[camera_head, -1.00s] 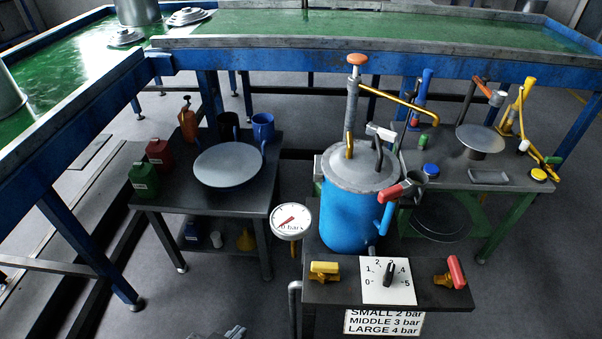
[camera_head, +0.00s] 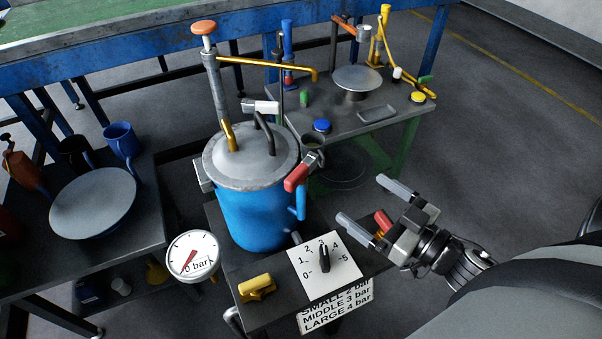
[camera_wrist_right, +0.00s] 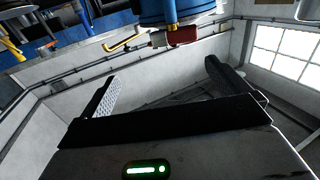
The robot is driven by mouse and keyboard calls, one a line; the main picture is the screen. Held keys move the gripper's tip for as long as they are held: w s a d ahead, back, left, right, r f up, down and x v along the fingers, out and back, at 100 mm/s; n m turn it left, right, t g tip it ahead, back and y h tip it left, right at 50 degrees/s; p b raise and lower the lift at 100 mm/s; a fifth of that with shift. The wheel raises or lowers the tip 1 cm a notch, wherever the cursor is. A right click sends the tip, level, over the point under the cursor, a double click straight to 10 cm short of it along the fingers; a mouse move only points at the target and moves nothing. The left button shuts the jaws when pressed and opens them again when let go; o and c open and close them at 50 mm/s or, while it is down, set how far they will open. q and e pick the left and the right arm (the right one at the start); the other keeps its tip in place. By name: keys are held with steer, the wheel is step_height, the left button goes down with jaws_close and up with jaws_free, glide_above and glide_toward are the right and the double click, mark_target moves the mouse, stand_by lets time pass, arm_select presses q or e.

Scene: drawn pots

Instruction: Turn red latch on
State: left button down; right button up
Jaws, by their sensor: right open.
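A red valve handle (camera_head: 383,221) sits at the right end of the small dark stand, to the right of the dial plate. My right gripper partly hides its base. Another red handle (camera_head: 297,177) sticks out from the upper side of the blue pot (camera_head: 250,212). My right gripper (camera_head: 361,200) is open and empty, its fingers pointing left toward the pot, near the red valve handle in the picture. In the right wrist view the open fingers (camera_wrist_right: 160,88) are below a red piece (camera_wrist_right: 181,36) under a blue body. My left gripper is not in view.
A yellow valve handle (camera_head: 257,286) and a dial plate (camera_head: 334,279) with a black knob are on the stand. A gauge (camera_head: 193,255) hangs at its left. A side table (camera_head: 390,130) with tools stands behind. Clear floor lies at the right.

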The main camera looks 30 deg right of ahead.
mark_target(306, 170)
steer(key=w+a+y, duration=0.1)
steer(key=w+a, duration=0.1)
steer(key=w, duration=0.2)
steer(key=w+a+n+p, duration=0.1)
steer(key=w+a, duration=0.2)
steer(key=w, duration=0.1)
steer(key=w+a+g+y, duration=0.1)
steer(key=w+a, duration=0.1)
steer(key=w, duration=0.3)
steer(key=shift+a+r+n+y+p, duration=0.15)
steer(key=shift+r+n+y+p, duration=0.15)
steer(key=shift+n+p, duration=0.1)
steer(key=c, duration=0.9)
